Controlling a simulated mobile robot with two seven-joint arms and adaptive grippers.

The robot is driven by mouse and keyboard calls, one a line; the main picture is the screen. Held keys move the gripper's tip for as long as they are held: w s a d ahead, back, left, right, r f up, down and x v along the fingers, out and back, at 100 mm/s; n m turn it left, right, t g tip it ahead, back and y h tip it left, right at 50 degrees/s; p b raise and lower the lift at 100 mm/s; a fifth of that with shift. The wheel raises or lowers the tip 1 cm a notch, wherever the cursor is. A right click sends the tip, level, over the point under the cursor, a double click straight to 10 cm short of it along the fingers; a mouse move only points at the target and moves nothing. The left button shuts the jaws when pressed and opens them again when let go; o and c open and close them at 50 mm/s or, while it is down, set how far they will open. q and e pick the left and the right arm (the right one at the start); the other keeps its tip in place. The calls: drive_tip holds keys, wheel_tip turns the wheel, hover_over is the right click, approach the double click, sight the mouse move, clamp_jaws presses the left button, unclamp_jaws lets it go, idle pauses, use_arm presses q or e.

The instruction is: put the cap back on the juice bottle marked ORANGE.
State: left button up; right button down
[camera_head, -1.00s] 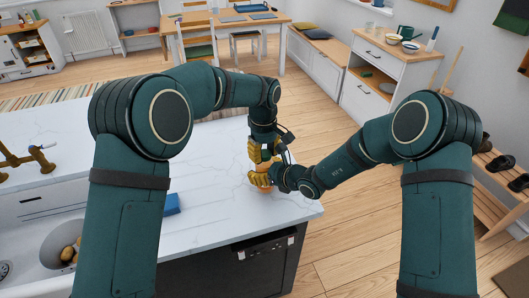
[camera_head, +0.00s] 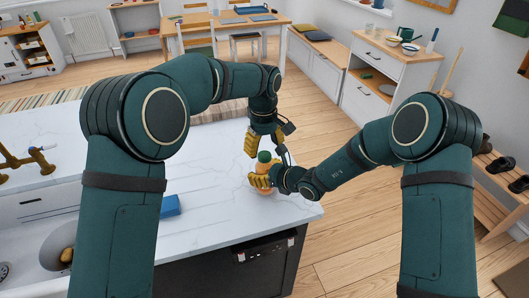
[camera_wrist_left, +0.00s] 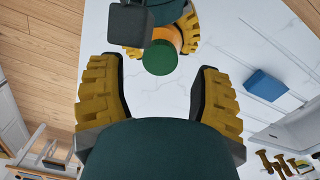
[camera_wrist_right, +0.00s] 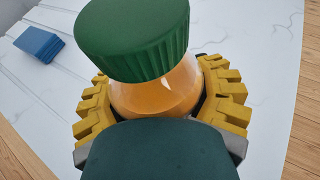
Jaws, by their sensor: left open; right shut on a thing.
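The juice bottle (camera_wrist_right: 155,95) holds orange liquid and stands on the white counter. A ribbed green cap (camera_wrist_right: 135,38) sits on top of it. It also shows in the head view (camera_head: 264,156) and left wrist view (camera_wrist_left: 160,57). The ORANGE marking is not visible. My right gripper (camera_head: 262,181) is shut around the bottle body below the cap. My left gripper (camera_head: 264,144) is open and empty just above the cap, fingers pointing down, apart from it.
A blue block (camera_head: 170,205) lies on the white marble counter (camera_head: 225,215), left of the bottle. A sink with a brass tap (camera_head: 30,160) is at the left. The counter's front edge is close to the bottle. The marble around the block is clear.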

sight(264, 154)
use_arm(q)
drive_tip(key=shift+r, duration=0.6)
drive_tip(key=shift+o, duration=0.3)
wheel_tip(264, 154, up, 4)
drive_tip(key=n, duration=0.5)
drive_tip(key=shift+f+n, duration=0.25)
drive_tip(key=shift+n, duration=0.05)
drive_tip(key=shift+f, duration=0.1)
drive_tip(key=shift+f, duration=3.95)
